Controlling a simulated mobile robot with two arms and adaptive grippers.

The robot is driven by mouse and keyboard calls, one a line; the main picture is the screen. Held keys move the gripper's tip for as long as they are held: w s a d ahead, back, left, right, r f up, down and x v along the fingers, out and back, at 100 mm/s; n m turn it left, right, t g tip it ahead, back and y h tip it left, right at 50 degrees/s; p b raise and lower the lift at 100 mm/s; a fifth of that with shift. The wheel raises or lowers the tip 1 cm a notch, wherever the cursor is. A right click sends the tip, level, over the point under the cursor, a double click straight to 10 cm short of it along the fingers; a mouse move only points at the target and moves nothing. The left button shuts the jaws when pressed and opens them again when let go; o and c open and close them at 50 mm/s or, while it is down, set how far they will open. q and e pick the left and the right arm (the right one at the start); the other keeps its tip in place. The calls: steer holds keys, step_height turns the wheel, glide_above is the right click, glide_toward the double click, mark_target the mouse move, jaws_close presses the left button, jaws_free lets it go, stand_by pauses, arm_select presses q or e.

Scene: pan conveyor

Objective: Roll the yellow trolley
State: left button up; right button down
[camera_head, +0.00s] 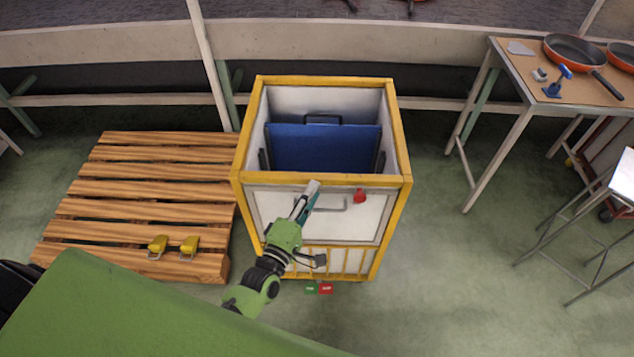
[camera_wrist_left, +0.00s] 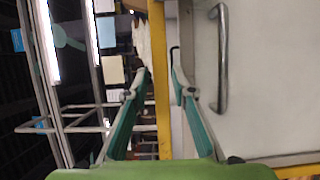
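The yellow trolley (camera_head: 393,120) stands on the floor at the middle of the head view. It is a box with a yellow frame, white panels, a grey front handle (camera_head: 338,208) and a blue panel (camera_head: 325,148) inside. My left gripper (camera_head: 308,190) is at its front top rim. In the left wrist view, my left gripper (camera_wrist_left: 161,75) has its fingers apart, one on each side of the yellow rim (camera_wrist_left: 162,110), with small gaps showing. The handle (camera_wrist_left: 222,60) is to the right of the fingers there. My right gripper is not in view.
A wooden pallet (camera_head: 150,207) lies close on the trolley's left. A table (camera_head: 515,75) with pans (camera_head: 575,50) stands at the right, a stool (camera_head: 625,180) nearer. A conveyor (camera_head: 440,45) runs behind. The floor (camera_head: 440,255) right of the trolley is clear.

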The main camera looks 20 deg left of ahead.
arm_select(q)
steer(key=w, duration=0.3)
steer(key=shift+w+d, duration=0.2)
steer(key=shift+w, duration=0.1)
jaws_close()
steer(key=shift+s, duration=0.1)
